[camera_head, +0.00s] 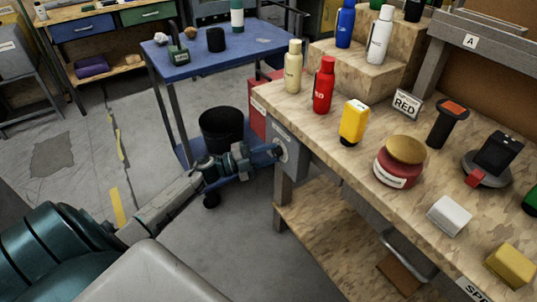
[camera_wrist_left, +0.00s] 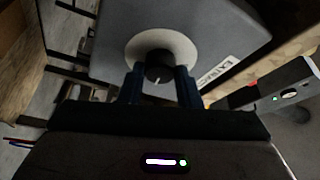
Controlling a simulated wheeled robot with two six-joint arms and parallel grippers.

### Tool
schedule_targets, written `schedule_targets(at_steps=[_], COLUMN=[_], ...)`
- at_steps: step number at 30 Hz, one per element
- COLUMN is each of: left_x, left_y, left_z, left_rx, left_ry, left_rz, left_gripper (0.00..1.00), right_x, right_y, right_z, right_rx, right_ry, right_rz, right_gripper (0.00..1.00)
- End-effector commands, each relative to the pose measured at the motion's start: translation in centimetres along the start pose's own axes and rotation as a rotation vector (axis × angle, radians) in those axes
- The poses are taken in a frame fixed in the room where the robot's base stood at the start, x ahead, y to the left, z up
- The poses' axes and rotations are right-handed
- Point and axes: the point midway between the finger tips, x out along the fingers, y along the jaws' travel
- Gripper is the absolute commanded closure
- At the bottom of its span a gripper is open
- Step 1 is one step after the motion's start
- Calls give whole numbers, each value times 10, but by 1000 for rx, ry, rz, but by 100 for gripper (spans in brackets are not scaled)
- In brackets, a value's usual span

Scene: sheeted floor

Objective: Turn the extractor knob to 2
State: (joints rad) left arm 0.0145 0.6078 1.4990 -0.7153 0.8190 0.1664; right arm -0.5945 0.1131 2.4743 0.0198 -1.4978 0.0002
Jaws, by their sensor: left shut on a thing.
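The extractor knob (camera_wrist_left: 159,67) is a small black knob with a pale pointer line, in the middle of a pale round dial (camera_wrist_left: 185,48) on a grey box. In the wrist view the box bears a label (camera_wrist_left: 218,72) that reads in part "EXTRAC". In the head view the grey box (camera_head: 290,146) is on the left end of the wooden workbench. My left gripper (camera_wrist_left: 160,82) has its two blue fingers on either side of the knob and is shut on it. In the head view the left gripper (camera_head: 276,150) reaches the box face. Dial numbers cannot be read. My right gripper is not in view.
The workbench (camera_head: 338,172) carries several bottles, a red tub (camera_head: 398,168) and tools. A blue table (camera_head: 215,62) stands behind my left arm, with a black bin (camera_head: 221,128) by it. The floor left of my arm is mostly clear.

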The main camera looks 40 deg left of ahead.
Motion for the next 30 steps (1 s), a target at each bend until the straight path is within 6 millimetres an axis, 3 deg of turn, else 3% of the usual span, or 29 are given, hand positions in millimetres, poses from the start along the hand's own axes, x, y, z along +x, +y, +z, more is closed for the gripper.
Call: schedule_targets(at_steps=[2, 3, 6, 17, 30], left_x=[-1, -1, 0, -5, -84], left_y=[1, 1, 1, 1, 2], left_z=[0, 0, 0, 0, 0], left_rx=[-1, -2, -2, -2, -3], left_ry=[0, 0, 0, 0, -1], left_rz=[2, 2, 1, 1, 5], left_gripper=[93, 68, 48, 48, 48], right_x=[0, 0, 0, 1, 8], right_y=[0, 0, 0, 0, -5], right_z=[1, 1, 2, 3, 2], right_rx=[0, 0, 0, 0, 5], right_ry=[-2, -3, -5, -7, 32], right_rz=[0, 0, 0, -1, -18], right_gripper=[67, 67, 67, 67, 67])
